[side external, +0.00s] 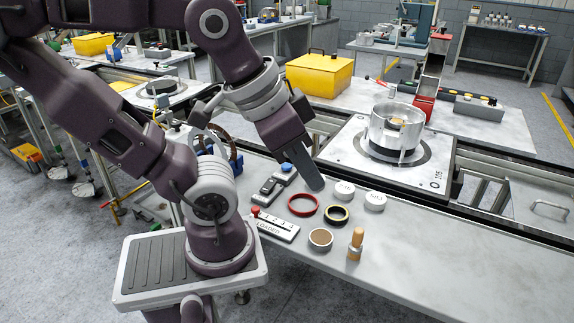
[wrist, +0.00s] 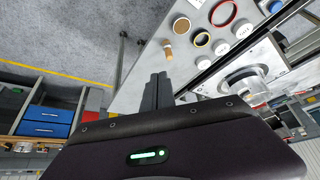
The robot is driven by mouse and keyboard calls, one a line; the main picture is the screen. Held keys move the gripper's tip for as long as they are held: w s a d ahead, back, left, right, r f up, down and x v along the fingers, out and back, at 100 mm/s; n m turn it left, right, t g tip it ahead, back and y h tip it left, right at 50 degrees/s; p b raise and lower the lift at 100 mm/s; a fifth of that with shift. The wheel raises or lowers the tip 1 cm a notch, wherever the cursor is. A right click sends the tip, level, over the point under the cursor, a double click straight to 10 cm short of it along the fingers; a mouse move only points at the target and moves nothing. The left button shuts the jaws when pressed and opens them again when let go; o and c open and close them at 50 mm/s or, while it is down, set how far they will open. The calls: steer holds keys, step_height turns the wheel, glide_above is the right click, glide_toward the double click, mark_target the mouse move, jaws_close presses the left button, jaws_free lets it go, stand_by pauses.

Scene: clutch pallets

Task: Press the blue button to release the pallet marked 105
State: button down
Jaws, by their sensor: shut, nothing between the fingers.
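The blue button (side external: 287,168) sits at the far end of a small grey control box (side external: 268,189) on the grey bench. In the wrist view a blue button (wrist: 275,6) shows at the top right edge. The pallet marked 105 (side external: 344,155) is a pale square plate on the conveyor, right of the button; a silver clutch housing (side external: 397,130) stands on it. The pallet also shows partly in the wrist view (wrist: 272,91). My gripper (side external: 317,187) is shut and empty, pointing down over the bench, right of the blue button and apart from it.
A red ring (side external: 303,205), black-yellow ring (side external: 337,215), white caps (side external: 375,200), brown-topped cup (side external: 320,239) and wooden-handled tool (side external: 356,243) stand near my gripper. A loader panel (side external: 275,226) with a red knob is at left. The bench's right part is clear.

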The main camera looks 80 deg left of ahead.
stand_by(0.3)
steer(key=m+g+y, duration=0.4)
steer(key=g+y, duration=0.4)
steer(key=g, duration=0.2)
glide_above(289, 167)
step_height(289, 167, down, 9)
steer(key=shift+a, duration=0.1)
steer(key=shift+f, duration=4.3)
steer(key=shift+f, duration=0.1)
steer(key=shift+f, duration=0.35)
